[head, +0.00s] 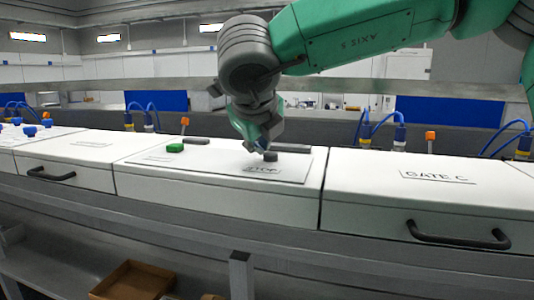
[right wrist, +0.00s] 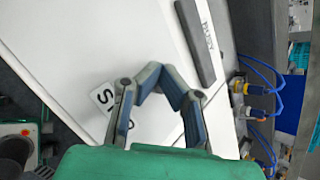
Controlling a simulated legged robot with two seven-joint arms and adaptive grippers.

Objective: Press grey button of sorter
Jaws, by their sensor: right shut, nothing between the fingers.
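The grey button (head: 270,156) is a small dark block on the white sorter panel (head: 215,170), just above the STOP label (head: 262,169). My right gripper (head: 262,147) is shut and empty, pointing down right at the button in the head view. I cannot tell whether the fingertips touch it. In the right wrist view the fingertips of my right gripper (right wrist: 159,72) meet over the white panel (right wrist: 95,45). The STOP label (right wrist: 103,98) is partly covered by a finger there, and I cannot make out the button. My left gripper is out of view.
A green button (head: 175,148) sits on the panel's left. Dark bars (head: 291,148) lie along its back edge. The GATE C cover (head: 380,200) with a black handle (head: 458,238) is at right. Blue cables (head: 365,125) stand behind. A brown box (head: 135,280) is below.

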